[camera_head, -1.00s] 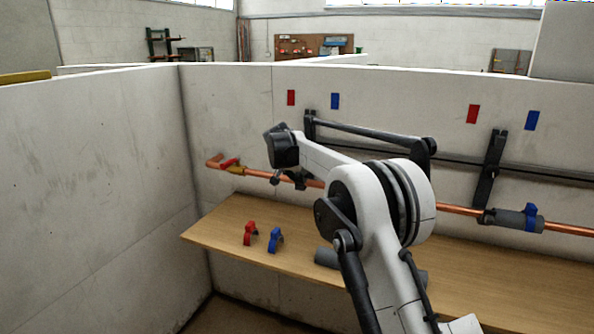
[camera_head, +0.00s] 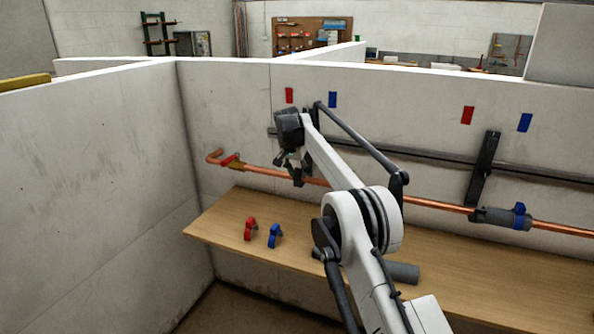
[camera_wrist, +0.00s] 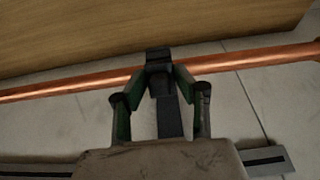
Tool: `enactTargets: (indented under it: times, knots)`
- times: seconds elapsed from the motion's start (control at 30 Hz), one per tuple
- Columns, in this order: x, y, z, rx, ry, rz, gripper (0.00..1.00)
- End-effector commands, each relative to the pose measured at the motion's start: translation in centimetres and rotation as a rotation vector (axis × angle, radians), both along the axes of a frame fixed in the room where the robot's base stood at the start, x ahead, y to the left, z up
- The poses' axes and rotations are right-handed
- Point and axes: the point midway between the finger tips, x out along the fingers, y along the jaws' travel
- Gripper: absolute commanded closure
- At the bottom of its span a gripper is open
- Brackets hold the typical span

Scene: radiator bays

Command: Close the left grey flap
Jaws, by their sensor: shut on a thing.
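In the wrist view, a dark grey flap (camera_wrist: 158,56) sits at the copper pipe (camera_wrist: 90,83), at the end of a dark wall bracket (camera_wrist: 170,117). My gripper (camera_wrist: 161,80) has its two fingers close in on either side of this dark piece and is shut on it. How far the flap is closed around the pipe cannot be told. In the head view, my gripper (camera_head: 288,168) is at the left part of the pipe, below the red and blue wall marks. My arm hides much of the left bracket there.
A red clamp (camera_head: 251,228) and a blue clamp (camera_head: 274,235) stand on the wooden bench (camera_head: 225,222). A grey tube (camera_head: 403,273) lies there, partly behind my arm. At right, a bracket (camera_head: 484,170) and a grey sleeve with a blue clamp (camera_head: 519,215) are on the pipe. A partition wall (camera_head: 100,180) is at left.

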Motion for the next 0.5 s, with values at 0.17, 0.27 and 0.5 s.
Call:
enactTargets:
  times: [0.17,0.27,0.5]
  knots:
    - [0.08,-0.17,0.04,0.001,0.004,-0.001,0.98]
    - [0.07,-0.18,0.01,0.001,0.005,-0.001,0.98]
    - [0.08,-0.18,0.01,0.001,0.004,-0.001,0.67]
